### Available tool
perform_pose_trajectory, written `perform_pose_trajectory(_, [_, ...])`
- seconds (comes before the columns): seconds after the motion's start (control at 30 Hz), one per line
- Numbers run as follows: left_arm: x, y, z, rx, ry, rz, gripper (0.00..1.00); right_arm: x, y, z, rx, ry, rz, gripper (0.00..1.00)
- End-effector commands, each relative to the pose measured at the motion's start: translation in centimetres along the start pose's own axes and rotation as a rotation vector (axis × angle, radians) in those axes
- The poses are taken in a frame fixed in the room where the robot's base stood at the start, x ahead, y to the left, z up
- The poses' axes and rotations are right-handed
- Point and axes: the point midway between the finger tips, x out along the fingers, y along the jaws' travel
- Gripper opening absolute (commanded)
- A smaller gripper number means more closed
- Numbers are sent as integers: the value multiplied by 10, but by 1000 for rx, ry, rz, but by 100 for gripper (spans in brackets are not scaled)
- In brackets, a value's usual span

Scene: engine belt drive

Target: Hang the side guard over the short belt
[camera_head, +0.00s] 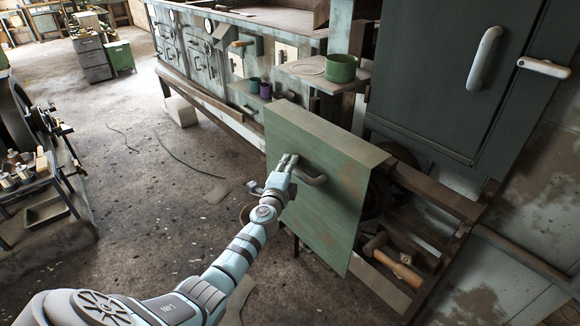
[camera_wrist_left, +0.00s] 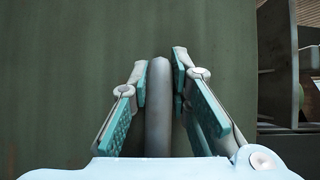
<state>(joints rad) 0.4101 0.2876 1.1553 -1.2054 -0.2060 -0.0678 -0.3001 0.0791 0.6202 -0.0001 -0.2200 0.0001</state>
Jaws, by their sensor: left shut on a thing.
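The side guard (camera_head: 325,205) is a green, worn sheet panel with a bent top edge and a bar handle (camera_head: 313,175). It hangs upright in front of the belt drive at the middle right of the head view. My left gripper (camera_head: 291,158) is shut on the handle. In the left wrist view the handle (camera_wrist_left: 158,110) stands between the two teal-padded fingers (camera_wrist_left: 160,85), with the green panel (camera_wrist_left: 60,80) filling the background. The short belt is hidden, and I cannot tell whether the guard rests on anything. My right gripper is out of view.
A dark round wheel (camera_head: 376,195) shows partly behind the guard's right edge. A wooden-handled tool (camera_head: 393,262) lies on the lower shelf. A green pot (camera_head: 341,68) stands on a ledge above the guard. A dark cabinet (camera_head: 455,75) is at right.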

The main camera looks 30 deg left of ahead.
Motion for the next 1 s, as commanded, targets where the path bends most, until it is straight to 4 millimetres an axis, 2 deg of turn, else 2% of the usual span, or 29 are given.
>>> perform_pose_trajectory(1.0, [21,-2,-15,-2,1,-5,0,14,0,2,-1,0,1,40])
